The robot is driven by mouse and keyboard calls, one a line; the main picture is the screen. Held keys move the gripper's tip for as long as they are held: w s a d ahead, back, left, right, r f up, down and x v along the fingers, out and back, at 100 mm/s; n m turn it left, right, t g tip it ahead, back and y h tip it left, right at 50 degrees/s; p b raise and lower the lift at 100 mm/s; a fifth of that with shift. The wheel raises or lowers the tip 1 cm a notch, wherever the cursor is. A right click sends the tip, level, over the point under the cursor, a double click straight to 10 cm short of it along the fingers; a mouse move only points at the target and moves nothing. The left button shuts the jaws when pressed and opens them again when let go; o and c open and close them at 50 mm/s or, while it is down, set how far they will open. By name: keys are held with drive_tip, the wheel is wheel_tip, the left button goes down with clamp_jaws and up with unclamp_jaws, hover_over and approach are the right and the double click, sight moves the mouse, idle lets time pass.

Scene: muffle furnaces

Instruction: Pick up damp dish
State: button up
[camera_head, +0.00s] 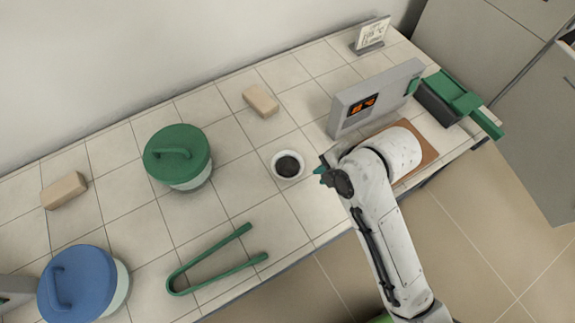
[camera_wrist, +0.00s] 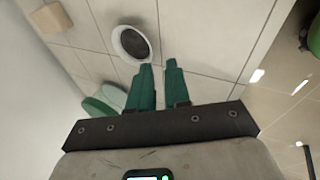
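A small round white dish (camera_head: 288,179) with dark contents stands on the tiled bench near the middle. It is upright and also shows in the wrist view (camera_wrist: 116,42), at the top and a little left of my fingertips. I cannot tell from the pictures whether the contents are damp. My gripper (camera_head: 320,172) is just to the right of the dish and apart from it. In the wrist view its two green fingers (camera_wrist: 158,66) have a narrow gap between them and nothing in it.
A green-lidded jar (camera_head: 178,154), a blue-lidded jar (camera_head: 78,287), green tongs (camera_head: 205,271) and two tan blocks (camera_head: 261,101) (camera_head: 64,190) are on the bench. A grey display unit (camera_head: 372,98) stands behind my arm. Tiles around the dish are clear.

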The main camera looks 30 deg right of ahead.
drive_tip(key=w+n, duration=0.2)
drive_tip(key=n, duration=0.1)
hover_over(299, 173)
drive_tip(key=s, duration=0.3)
drive_tip(key=f, duration=0.3)
drive_tip(key=shift+w+d+f+t, duration=0.15)
drive_tip(key=shift+d+f+t, duration=0.15)
drive_tip(key=shift+d+f, duration=0.1)
drive_tip(key=shift+p+x, duration=0.45)
drive_tip(key=shift+x, duration=2.2)
drive_tip(key=shift+d+f, duration=0.1)
drive_tip(key=shift+d, duration=0.05)
drive_tip(key=shift+c, duration=0.4)
clamp_jaws()
